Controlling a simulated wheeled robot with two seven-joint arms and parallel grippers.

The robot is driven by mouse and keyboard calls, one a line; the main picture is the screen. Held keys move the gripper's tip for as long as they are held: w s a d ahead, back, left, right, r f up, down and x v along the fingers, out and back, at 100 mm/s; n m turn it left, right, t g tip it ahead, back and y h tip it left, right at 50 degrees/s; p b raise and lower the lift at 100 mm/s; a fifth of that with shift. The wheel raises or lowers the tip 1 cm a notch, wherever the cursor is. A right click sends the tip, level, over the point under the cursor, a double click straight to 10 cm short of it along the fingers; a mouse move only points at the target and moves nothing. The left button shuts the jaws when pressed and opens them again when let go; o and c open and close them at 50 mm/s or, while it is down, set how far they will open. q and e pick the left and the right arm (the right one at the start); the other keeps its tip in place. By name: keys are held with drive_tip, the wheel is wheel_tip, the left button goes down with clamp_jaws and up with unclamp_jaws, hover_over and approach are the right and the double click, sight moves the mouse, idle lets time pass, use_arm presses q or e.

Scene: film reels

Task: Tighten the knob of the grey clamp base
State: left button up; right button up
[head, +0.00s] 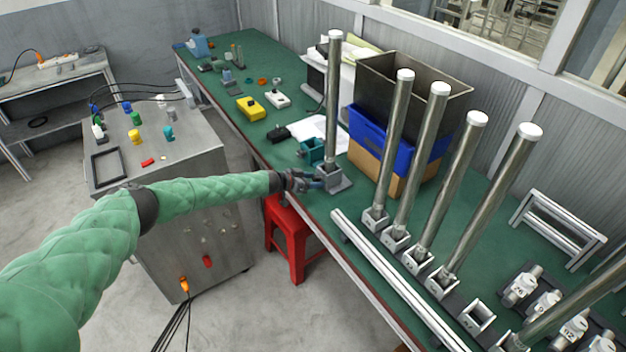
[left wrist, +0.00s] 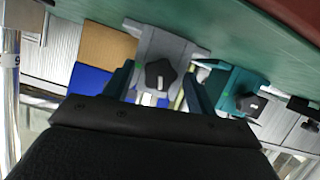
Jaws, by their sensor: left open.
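The grey clamp base (head: 333,183) stands near the front edge of the green table and holds an upright metal pole (head: 334,100) with a white cap. In the left wrist view the grey clamp base (left wrist: 172,50) shows with its dark knob (left wrist: 160,74) facing me. My left gripper (head: 312,181) is at the front of the grey base. Its open fingers (left wrist: 155,88) lie on either side of the knob, and I cannot tell whether they touch it. A teal clamp base (head: 312,151) stands just behind; it also shows in the left wrist view (left wrist: 228,84). My right gripper is not in view.
Several capped metal poles (head: 428,170) stand in bases to the right. Blue and brown bins (head: 372,135) are behind the grey base. A white rail (head: 395,280) runs along the front edge. A red stool (head: 286,235) is below the table.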

use_arm(q)
drive_tip(key=shift+w+d+f, duration=0.1)
drive_tip(key=shift+f, duration=0.05)
drive_tip(key=c, duration=1)
